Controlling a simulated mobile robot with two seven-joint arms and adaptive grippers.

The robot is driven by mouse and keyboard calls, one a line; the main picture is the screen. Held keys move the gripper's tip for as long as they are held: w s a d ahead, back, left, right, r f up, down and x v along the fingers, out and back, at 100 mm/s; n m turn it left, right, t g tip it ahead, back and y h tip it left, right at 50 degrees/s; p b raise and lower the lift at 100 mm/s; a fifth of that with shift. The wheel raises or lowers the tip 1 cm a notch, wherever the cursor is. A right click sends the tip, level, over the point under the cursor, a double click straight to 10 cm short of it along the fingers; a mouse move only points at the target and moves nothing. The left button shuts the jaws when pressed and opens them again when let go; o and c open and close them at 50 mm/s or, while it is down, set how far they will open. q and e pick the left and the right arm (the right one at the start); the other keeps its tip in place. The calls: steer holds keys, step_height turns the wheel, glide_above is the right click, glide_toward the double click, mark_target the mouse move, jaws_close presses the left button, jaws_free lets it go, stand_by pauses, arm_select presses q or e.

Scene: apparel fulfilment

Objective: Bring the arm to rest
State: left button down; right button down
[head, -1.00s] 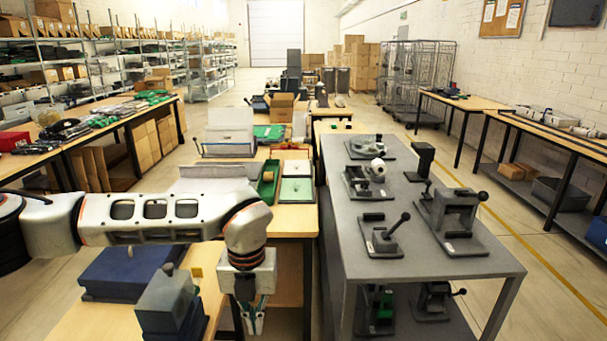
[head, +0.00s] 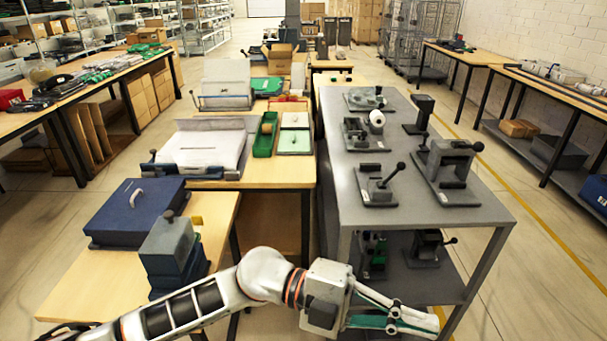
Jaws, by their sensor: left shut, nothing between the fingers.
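My left arm comes in from the bottom left of the head view and reaches across the lower middle. My left gripper (head: 425,325) points to the right, its fingers together with nothing between them. It is low in the picture, in front of the near end of the grey metal table (head: 345,212). No object is in contact with it that I can see. My right gripper is not in the picture.
The grey table carries several lever presses (head: 378,188), with more on its lower shelf. A blue case (head: 130,210) and a grey-blue block (head: 168,250) sit on the near wooden table (head: 80,300). A white board (head: 205,148) lies behind. Floor shows at right.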

arm_select(q)
steer(key=w+a+r+n+t+h, duration=0.2)
steer(key=w+a+n+t+h, duration=0.3)
steer(key=w+n+t, duration=0.65)
steer(key=w+a+f+n+t+y, duration=0.4)
steer(key=a+f+n+t+y, duration=0.4)
steer(key=a+f+n+t, duration=0.25)
steer(key=s+a+f+n+y, duration=0.2)
steer(key=a+f+n+y, duration=0.5)
steer(key=a+f, duration=0.45)
steer(key=s+a+f+n+g+y, duration=0.1)
steer(key=s+a+f+g+y, duration=0.1)
steer(key=s+a+f, duration=0.2)
steer(key=s+a+f+n+g+y, duration=0.1)
steer(key=s+a+f, duration=0.4)
steer(key=f, duration=0.7)
steer(key=s+g+y, duration=0.1)
steer(key=s, duration=0.1)
steer(key=shift+s+a+f+n+g, duration=0.3)
steer(key=shift+s+f, duration=0.05)
